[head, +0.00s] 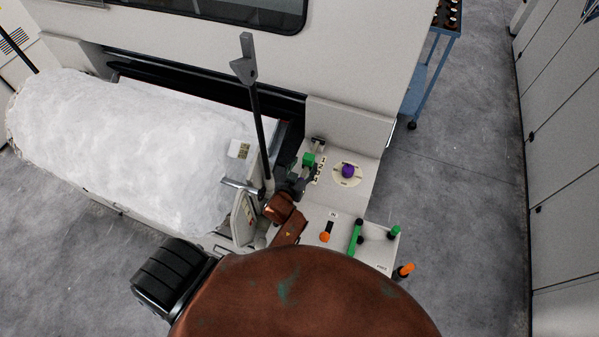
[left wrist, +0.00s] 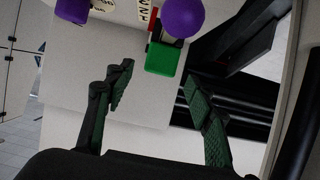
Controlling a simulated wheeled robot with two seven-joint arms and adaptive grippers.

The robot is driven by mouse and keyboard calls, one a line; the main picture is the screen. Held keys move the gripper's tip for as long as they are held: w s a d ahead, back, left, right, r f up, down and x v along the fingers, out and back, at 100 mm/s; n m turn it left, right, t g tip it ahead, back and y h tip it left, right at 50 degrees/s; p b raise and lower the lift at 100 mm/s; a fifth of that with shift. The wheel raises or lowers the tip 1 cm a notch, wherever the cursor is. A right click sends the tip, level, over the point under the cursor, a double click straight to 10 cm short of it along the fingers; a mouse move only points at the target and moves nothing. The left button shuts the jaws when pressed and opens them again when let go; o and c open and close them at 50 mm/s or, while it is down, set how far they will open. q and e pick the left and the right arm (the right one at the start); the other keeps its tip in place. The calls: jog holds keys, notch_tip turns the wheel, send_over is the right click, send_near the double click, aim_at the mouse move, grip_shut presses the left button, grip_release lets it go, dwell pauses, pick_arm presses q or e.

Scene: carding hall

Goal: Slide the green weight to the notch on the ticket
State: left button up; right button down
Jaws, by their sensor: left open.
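The green weight (head: 309,160) sits by a numbered scale strip (head: 320,170) on the grey machine panel. In the left wrist view the green weight (left wrist: 163,60) is a block just beyond the gap between my fingers, below a purple ball (left wrist: 183,17). My left gripper (head: 299,180) is close to the weight on its near side. Its fingers (left wrist: 159,78) are open, one on each side, with nothing held between them. A small ticket (head: 238,149) with a printed patch lies at the right end of the white roll; its notch mark is too small to read. My right gripper is out of view.
A purple knob (head: 347,171) on a round dial stands right of the weight. A tall dark lever (head: 256,110) rises left of it. Nearer are an orange knob (head: 324,237) and a green handle (head: 355,236). The white fibre roll (head: 120,140) fills the left.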

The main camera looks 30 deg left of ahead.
pick_arm(q)
jog(key=v, duration=0.6)
dwell(0.4)
